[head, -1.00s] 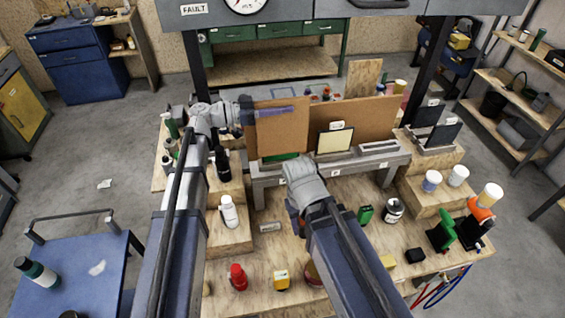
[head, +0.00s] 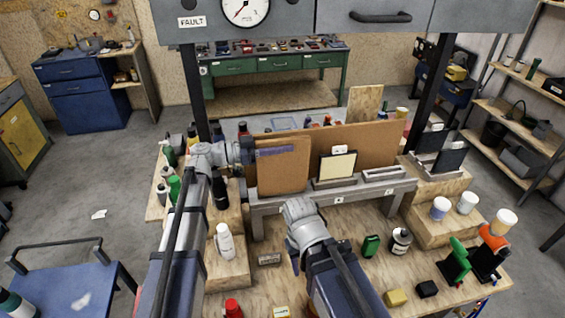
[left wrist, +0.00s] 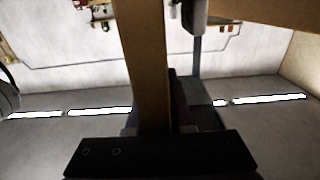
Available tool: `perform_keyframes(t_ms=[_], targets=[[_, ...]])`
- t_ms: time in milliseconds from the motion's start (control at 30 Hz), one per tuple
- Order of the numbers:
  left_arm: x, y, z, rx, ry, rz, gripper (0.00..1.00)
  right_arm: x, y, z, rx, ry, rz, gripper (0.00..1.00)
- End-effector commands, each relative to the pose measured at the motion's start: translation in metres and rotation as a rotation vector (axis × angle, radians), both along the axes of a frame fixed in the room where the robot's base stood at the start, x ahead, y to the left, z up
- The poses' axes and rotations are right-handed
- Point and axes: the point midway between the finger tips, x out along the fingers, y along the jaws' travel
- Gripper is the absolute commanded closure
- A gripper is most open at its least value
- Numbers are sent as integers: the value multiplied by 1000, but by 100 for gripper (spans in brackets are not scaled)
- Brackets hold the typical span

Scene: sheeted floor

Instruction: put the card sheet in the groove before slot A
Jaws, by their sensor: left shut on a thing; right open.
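The brown card sheet (head: 280,178) hangs upright in my left gripper (head: 272,151), just over the left part of the grey slotted rack (head: 265,207). In the left wrist view the sheet (left wrist: 148,70) shows edge-on, rising between the gripper's fingers. Its lower edge is close to the rack's top; I cannot tell whether it is inside a groove. A cream panel (head: 337,166) stands in the rack to the right, with a larger brown board (head: 378,143) behind. Slot labels are too small to read. My right gripper (head: 294,256) is low before the rack, fingers partly hidden.
A white bottle (head: 224,243) stands left of my right arm. Several cups, including a white one (head: 467,203), occupy the right step. Bare wood shows before the rack.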

Motion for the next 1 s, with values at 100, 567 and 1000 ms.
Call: perform_keyframes(t_ms=[100,567,1000], targets=[[0,0,-6,0,0,0,100,0,0,-6,0,0,1,50],[0,0,-36,-1,0,0,100,0,0,-36,-2,0,9,50],[0,0,-39,0,0,0,62,0,0,-39,-2,0,9,50]])
